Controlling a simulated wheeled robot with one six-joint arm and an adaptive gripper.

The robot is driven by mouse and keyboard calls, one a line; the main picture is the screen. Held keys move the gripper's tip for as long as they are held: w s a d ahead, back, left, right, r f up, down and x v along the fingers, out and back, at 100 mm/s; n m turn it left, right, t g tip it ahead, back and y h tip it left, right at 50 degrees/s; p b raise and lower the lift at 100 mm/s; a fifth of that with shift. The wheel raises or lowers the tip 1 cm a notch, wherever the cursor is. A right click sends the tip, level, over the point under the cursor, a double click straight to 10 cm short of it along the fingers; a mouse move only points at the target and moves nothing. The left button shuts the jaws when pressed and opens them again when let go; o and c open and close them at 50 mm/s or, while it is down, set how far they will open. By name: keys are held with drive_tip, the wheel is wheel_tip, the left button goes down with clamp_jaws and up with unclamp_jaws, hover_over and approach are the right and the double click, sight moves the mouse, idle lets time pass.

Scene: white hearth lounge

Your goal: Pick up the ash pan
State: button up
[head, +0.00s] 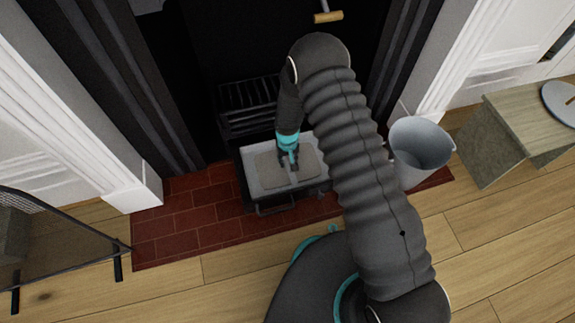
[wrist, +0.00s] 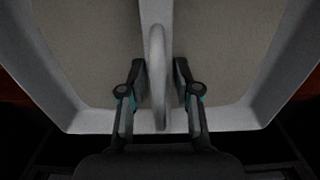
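The ash pan (head: 253,180) is a light grey tray with a beige-grey fill, sitting in a dark metal frame on the red brick hearth. In the wrist view the pan (wrist: 95,122) shows a pale upright handle (wrist: 157,75) along its middle bar. My gripper (head: 290,164) reaches down over the pan's middle. In the wrist view my gripper (wrist: 160,80) has one finger on each side of the handle, with narrow gaps between fingers and handle. It is open and holds nothing. The pan's right end is partly hidden behind my arm in the head view.
A dark grate (head: 248,95) stands behind the pan in the black fireplace opening. A grey bucket (head: 420,148) is to the right, beside a wooden stool-like piece (head: 500,135). A dark mesh screen (head: 55,225) is at left. Wood floor (head: 165,285) in front is clear.

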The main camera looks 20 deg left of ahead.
clamp_jaws()
drive_tip(key=shift+r, duration=0.1)
